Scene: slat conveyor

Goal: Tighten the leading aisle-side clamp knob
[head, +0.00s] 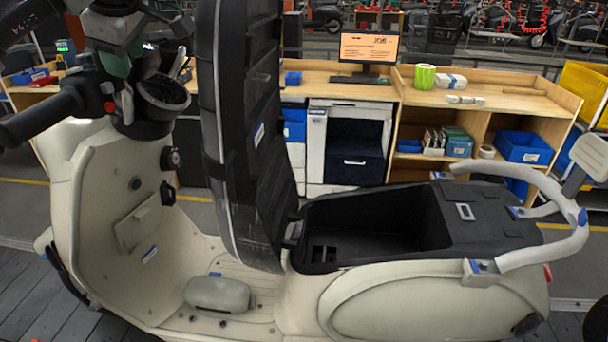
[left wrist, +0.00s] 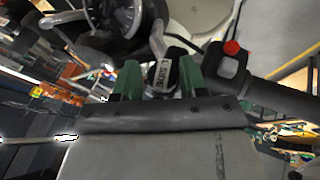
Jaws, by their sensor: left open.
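A cream scooter (head: 90,190) stands with its seat (head: 240,120) tipped upright. My left gripper (head: 118,62) is above its handlebar area, beside the black grip (head: 45,118). In the left wrist view my left gripper (left wrist: 162,82) has its two green fingers apart. A black part with a white lettered label (left wrist: 163,76) shows between or just beyond the fingers; I cannot tell whether they touch it. The round instrument dial (left wrist: 115,15) and a switch housing with a red button (left wrist: 232,48) are close by. I cannot make out a clamp knob in either view. My right gripper is not in view.
Dark floor slats (head: 30,300) show at the lower left. The open underseat bin (head: 370,225) and pale grab rail (head: 545,250) are at the right. Behind stand a wooden bench (head: 480,100) with a monitor (head: 368,48) and blue bins (head: 523,145).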

